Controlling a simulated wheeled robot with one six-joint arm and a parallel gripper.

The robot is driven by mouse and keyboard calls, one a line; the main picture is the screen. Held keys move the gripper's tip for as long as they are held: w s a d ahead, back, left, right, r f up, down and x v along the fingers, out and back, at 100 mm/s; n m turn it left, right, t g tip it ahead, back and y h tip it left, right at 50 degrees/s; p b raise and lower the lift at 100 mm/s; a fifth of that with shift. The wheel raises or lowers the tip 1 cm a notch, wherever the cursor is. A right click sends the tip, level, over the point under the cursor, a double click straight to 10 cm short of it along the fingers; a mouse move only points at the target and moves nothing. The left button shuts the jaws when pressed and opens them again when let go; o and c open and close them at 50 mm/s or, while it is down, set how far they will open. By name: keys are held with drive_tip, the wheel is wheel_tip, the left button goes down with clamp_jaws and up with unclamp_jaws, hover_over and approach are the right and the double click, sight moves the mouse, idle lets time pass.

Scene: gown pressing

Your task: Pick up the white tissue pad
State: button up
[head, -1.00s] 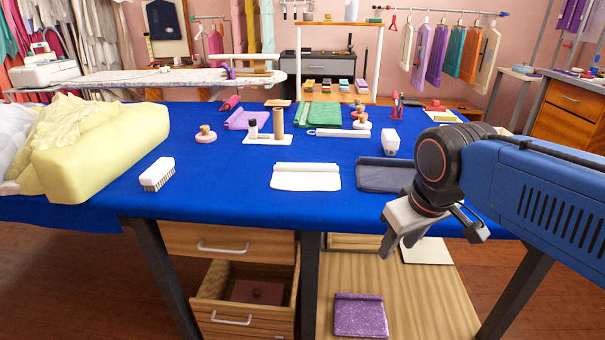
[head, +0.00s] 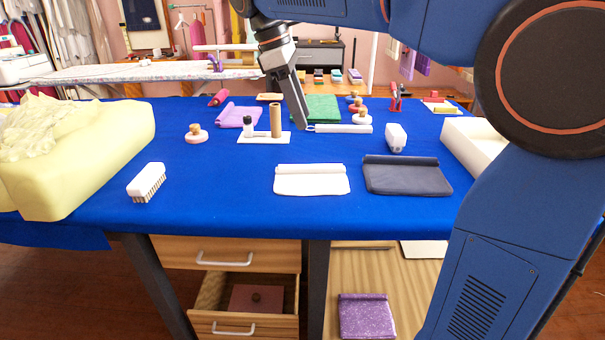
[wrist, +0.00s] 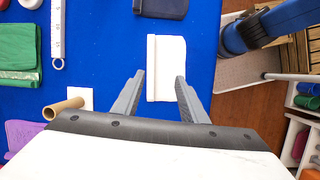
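The white tissue pad (head: 312,182) lies flat on the blue table cloth near the front edge, with a rolled ridge along its far side. It also shows in the wrist view (wrist: 172,70), just beyond and between my finger tips. My gripper (head: 304,127) points down above the table; in the head view it appears behind the pad. In the wrist view my gripper (wrist: 160,77) is open, its two fingers apart with nothing between them. The pad is fully visible in the head view and apart from the gripper.
A dark navy pad (head: 406,177) lies right of the white one. A white brush (head: 147,182) is at left, a white block (head: 470,142) at right. A board with a wooden tube (head: 276,120) stands behind. Blue cloth around the pad is clear. A drawer (head: 248,320) below is open.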

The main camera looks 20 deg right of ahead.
drive_tip(key=w+a+r+n, duration=0.1)
drive_tip(key=w+a, duration=0.3)
approach(312, 164)
wheel_tip(312, 164, down, 3)
drive_tip(key=shift+d+g+h, duration=0.1)
drive_tip(key=shift+g+h, duration=0.2)
drive_tip(key=shift+x, duration=2.75)
drive_tip(key=shift+d+r, duration=0.1)
drive_tip(key=shift+d, duration=0.05)
clamp_jaws()
